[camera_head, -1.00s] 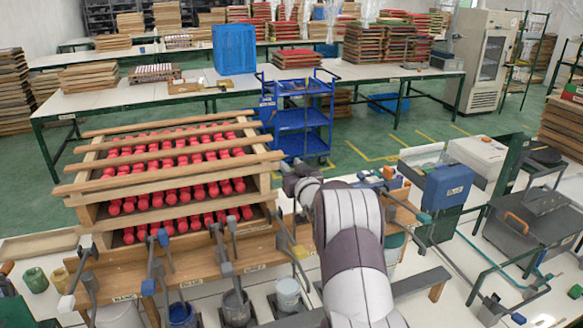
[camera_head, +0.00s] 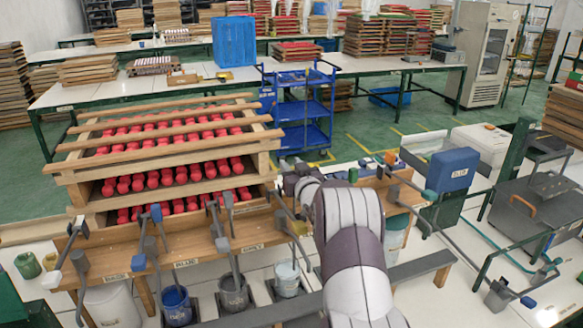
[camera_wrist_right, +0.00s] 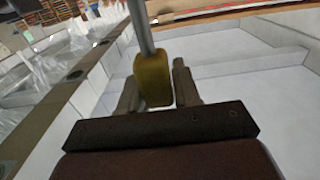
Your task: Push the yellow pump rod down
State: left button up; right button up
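The yellow pump rod handle (camera_wrist_right: 153,80) is a block on the end of a grey rod, in the middle of the right wrist view. My right gripper (camera_wrist_right: 157,78) has one finger on each side of it and appears shut on it. In the head view my right gripper (camera_head: 287,172) is at the right end of the wooden rack, mostly hidden by its own wrist. My left gripper is not in view.
A wooden rack (camera_head: 160,184) with red items stands left of my arm on a wooden bench (camera_head: 200,250). Several buckets and grey levers line its front. A blue cart (camera_head: 300,115) stands behind. A blue box machine (camera_head: 452,170) is at right.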

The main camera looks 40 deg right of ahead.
jog(key=shift+o, duration=1.1)
jog(key=shift+s, duration=0.1)
jog(key=r, duration=0.1)
jog(key=s+r+b, duration=0.1)
jog(key=r, duration=0.1)
jog(key=r+b, duration=0.1)
jog(key=r, duration=0.1)
jog(key=shift+s+d, duration=0.25)
jog(key=s+d+r, duration=0.3)
jog(key=s+r, duration=0.3)
jog(key=s, duration=0.4)
jog(key=shift+r, duration=0.15)
